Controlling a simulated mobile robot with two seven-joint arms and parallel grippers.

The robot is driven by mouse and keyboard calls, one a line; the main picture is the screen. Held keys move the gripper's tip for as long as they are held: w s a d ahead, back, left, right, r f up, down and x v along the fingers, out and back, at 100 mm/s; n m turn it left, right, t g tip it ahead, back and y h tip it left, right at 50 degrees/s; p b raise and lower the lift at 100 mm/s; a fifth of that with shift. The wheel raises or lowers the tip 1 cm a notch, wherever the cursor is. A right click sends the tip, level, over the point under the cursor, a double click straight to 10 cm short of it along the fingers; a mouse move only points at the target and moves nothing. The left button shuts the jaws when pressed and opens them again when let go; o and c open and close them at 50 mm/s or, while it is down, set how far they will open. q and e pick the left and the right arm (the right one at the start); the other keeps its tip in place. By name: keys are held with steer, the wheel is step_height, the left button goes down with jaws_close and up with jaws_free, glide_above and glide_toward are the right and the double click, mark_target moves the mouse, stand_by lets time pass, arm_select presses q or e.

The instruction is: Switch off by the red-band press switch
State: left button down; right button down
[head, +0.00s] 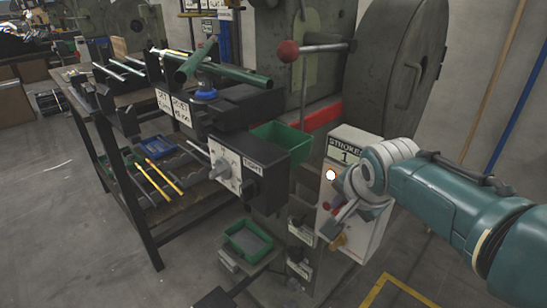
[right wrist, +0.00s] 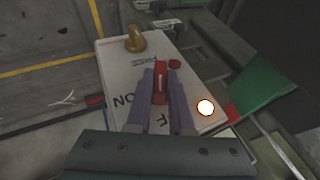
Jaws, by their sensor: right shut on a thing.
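The press with the red band (head: 322,116) stands right of centre in the head view. Its pale control box (head: 355,139), marked STROKE 1, is on the front, with a lit round lamp (head: 331,175). My right gripper (head: 340,208) reaches the box from the right. In the right wrist view its two fingers (right wrist: 159,88) are shut on the red switch handle (right wrist: 160,80), on the box face with ON and OFF lettering. The fingers hide part of the lettering and the switch base. My left gripper is not in view.
A brass-coloured knob (right wrist: 134,40) and a small red button (right wrist: 174,64) sit near the switch. A green bin (head: 284,143), a dial box (head: 240,168) and a red-ball lever (head: 288,51) are close by. Open floor lies front left.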

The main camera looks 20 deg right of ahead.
steer(key=shift+w+f+g+b, duration=0.1)
steer(key=shift+w+g+b, duration=0.1)
steer(key=shift+g+b, duration=0.2)
steer(key=n+g+h+b, duration=0.1)
steer(key=g+b, duration=0.2)
steer(key=b, duration=0.2)
steer(key=shift+w+a+f, duration=0.1)
steer(key=shift+g+h+b, duration=0.4)
steer(key=shift+b, duration=0.25)
steer(key=c, duration=0.8)
jaws_free()
steer(key=shift+r, duration=0.2)
